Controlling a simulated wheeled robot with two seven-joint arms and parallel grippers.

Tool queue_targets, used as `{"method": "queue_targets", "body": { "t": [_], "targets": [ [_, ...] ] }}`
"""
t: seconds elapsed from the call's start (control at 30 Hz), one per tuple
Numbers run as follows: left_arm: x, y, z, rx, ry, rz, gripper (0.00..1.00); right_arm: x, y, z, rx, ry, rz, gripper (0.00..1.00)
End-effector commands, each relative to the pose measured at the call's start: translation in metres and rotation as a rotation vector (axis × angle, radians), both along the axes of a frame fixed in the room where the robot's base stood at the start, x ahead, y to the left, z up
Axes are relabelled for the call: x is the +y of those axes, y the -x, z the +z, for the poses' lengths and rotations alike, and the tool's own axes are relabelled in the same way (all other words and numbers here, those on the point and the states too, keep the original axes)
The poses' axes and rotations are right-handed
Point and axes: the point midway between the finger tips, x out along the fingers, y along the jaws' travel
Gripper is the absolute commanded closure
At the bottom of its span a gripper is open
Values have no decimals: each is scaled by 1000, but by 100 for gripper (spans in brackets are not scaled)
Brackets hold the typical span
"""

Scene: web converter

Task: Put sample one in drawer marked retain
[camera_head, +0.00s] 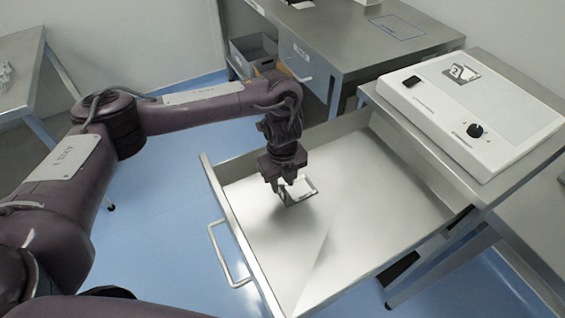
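A drawer (371,224) stands pulled far out below the right-hand bench, with a pale, bare floor and a bar handle on its front. My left gripper (287,183) points down inside it, near the front left. A small white sample piece with a dark edge (301,191) is at the fingertips, just above or on the drawer floor. The fingers partly cover it, so its number and whether they grip it cannot be made out. No label on the drawer is readable. My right gripper is out of view.
A white device (470,115) with a black knob sits on the right bench. A small piece marked 2 (461,73) is on it. A metal desk (340,35) with a closed drawer and a grey bin (254,53) stand behind. Blue floor is free at left.

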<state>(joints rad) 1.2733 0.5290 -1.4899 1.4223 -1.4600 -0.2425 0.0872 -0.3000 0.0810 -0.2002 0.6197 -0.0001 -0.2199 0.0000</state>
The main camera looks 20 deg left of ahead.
Motion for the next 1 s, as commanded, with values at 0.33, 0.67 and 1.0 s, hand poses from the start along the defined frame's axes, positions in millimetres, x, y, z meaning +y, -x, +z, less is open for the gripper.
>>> {"method": "queue_targets", "body": {
  "t": [0.33,0.67,1.0],
  "targets": [
    [0,-1,76,-4,-1,-1,70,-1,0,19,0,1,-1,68],
    [0,0,95,1,-1,1,70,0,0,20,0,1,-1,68],
    [0,0,95,0,0,1,70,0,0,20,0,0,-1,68]
  ]
}}
